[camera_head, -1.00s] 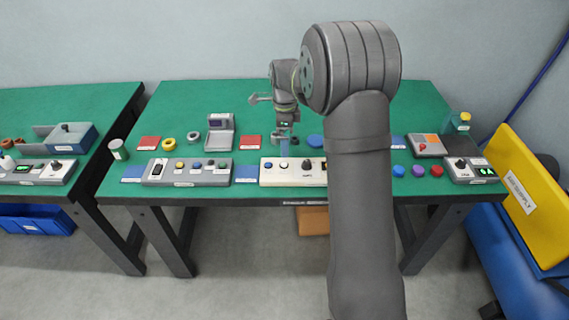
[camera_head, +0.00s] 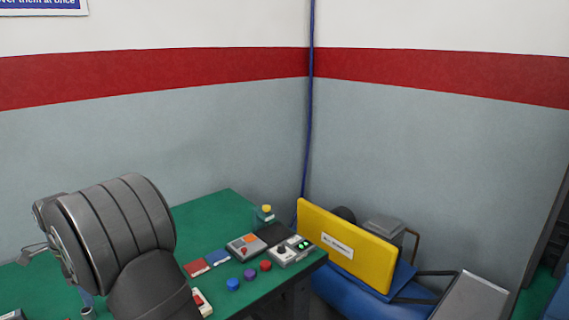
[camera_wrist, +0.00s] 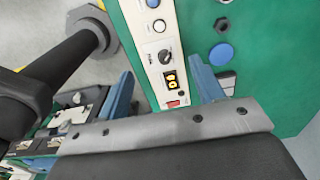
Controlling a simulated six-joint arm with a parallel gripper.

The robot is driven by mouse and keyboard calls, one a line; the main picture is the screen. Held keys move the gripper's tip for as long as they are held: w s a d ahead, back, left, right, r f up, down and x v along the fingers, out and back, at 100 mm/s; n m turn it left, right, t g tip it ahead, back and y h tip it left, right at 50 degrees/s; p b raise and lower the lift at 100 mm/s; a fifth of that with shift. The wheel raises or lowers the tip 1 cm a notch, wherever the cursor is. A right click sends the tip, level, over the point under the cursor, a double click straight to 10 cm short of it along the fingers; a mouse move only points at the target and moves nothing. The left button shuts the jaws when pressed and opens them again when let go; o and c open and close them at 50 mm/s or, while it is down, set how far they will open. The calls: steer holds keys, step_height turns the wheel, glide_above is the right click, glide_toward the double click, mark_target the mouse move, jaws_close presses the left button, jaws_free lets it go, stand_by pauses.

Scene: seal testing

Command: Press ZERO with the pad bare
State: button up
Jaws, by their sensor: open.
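In the wrist view, a white control panel (camera_wrist: 161,55) lies beyond my gripper (camera_wrist: 164,90), whose two blue fingers are apart with nothing seen between them. I cannot read a ZERO label, nor tell which part is the pad. In the head view my gripper's fingers cannot be made out.
A yellow board (camera_head: 345,245) stands beyond. A dark nut (camera_wrist: 221,25) lies near the disc.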

jaws_close()
stand_by(1.4)
